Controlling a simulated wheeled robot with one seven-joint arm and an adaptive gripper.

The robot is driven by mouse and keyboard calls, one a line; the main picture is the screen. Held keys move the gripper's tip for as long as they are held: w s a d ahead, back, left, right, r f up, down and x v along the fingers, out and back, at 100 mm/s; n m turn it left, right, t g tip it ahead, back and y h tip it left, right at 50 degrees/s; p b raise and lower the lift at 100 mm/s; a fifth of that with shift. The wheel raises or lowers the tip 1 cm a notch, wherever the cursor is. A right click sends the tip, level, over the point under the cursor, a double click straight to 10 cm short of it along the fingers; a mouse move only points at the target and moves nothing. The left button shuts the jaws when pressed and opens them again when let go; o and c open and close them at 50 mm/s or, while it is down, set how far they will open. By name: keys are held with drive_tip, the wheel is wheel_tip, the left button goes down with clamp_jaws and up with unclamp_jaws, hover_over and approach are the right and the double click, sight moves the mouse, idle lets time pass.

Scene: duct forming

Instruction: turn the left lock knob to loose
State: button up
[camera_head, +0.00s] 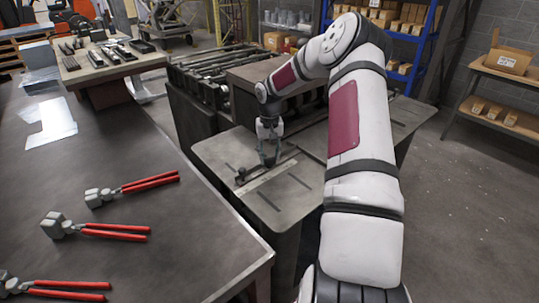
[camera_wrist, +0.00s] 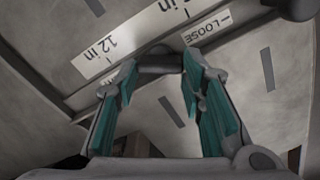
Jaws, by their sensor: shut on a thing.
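My gripper (camera_head: 268,158) reaches down to the grey machine table. In the wrist view its teal-padded fingers (camera_wrist: 160,66) are shut on a dark knob (camera_wrist: 160,58), one finger on each side. A white label reading LOOSE (camera_wrist: 207,27) lies just beyond the right finger. The knob sits beside a white scale strip (camera_wrist: 112,47) marked 12 in. In the head view the fingers largely hide the held knob. I cannot tell the knob's turn angle.
The machine table (camera_head: 290,200) has dark slots and a long bar across it. A small dark fitting (camera_head: 241,176) stands at the bar's left end. A dark workbench (camera_head: 165,245) with several red-handled pliers (camera_head: 115,231) is at the left. The floor at the right is clear.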

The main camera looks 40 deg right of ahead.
drive_tip(key=shift+a+n, duration=0.1)
drive_tip(key=shift+n, duration=3)
drive_tip(key=o, duration=1.1)
drive_tip(key=shift+o, duration=0.2)
wheel_tip(320, 180, up, 12)
